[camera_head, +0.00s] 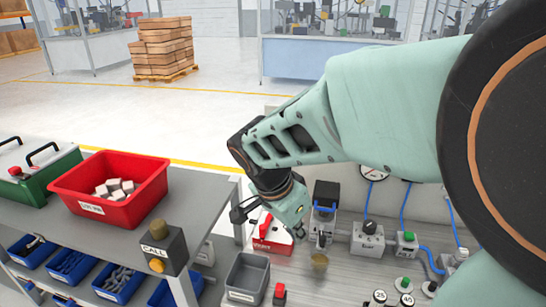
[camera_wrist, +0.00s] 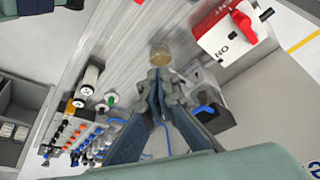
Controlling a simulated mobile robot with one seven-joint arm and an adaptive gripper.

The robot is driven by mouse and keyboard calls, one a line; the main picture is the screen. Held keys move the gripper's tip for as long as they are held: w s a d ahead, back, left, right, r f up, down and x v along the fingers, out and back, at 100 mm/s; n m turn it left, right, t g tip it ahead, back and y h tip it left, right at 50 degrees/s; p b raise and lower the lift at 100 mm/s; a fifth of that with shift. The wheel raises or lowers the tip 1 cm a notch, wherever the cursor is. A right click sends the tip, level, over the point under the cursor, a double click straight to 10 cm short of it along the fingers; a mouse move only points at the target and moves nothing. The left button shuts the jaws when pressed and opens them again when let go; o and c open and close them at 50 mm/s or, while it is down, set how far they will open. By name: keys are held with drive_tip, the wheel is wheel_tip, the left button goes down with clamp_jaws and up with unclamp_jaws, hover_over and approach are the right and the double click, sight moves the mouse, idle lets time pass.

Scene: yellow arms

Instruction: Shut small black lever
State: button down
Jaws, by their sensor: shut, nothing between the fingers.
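My gripper (camera_wrist: 158,76) is shut and empty in the wrist view, its fingertips together just below a round brass-coloured knob (camera_wrist: 160,54). In the head view, the knob (camera_head: 319,261) sits on the grey panel to the lower right of my wrist, which hides much of the gripper. A small dark upright piece (camera_head: 321,240) stands just above the knob, in front of a pale fitting; it may be the small black lever, but I cannot tell its position. I cannot tell whether the fingers touch the knob.
A red rotary handle (camera_wrist: 243,22) on a white box is at the wrist view's upper right. A grey bin (camera_head: 246,277) is at left.

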drive_tip(key=shift+w+d+f+b, duration=0.2)
drive_tip(key=shift+w+d+f, duration=0.45)
drive_tip(key=shift+d+f, duration=0.35)
drive_tip(key=shift+w+d+f+b, duration=0.2)
drive_tip(key=shift+w+d+f, duration=0.55)
drive_tip(key=shift+f, duration=0.4)
drive_tip(key=shift+w+d+f+b, duration=0.2)
drive_tip(key=shift+w+d+f, duration=0.4)
drive_tip(key=shift+d+f, duration=0.4)
drive_tip(key=shift+a+f, duration=0.1)
drive_tip(key=shift+s+d+n+t+y+b, duration=0.2)
drive_tip(key=shift+d+n+b, duration=0.15)
drive_tip(key=shift+n, duration=0.25)
drive_tip(key=shift+s+d+n+t+y+b, duration=0.1)
drive_tip(key=shift+d+n+t+y+b, duration=0.15)
drive_tip(key=shift+n, duration=0.35)
drive_tip(key=shift+d+n+y+b, duration=0.25)
drive_tip(key=shift+d+n+b, duration=0.8)
drive_tip(key=shift+d, duration=0.55)
drive_tip(key=shift+w+d+n+t+y, duration=0.25)
drive_tip(key=shift+w+d+n, duration=0.15)
drive_tip(key=shift+d+n, duration=0.4)
drive_tip(key=shift+w+d+n+t+y, duration=0.1)
drive_tip(key=shift+w+d+n+y, duration=0.2)
drive_tip(key=shift+d+n, duration=0.5)
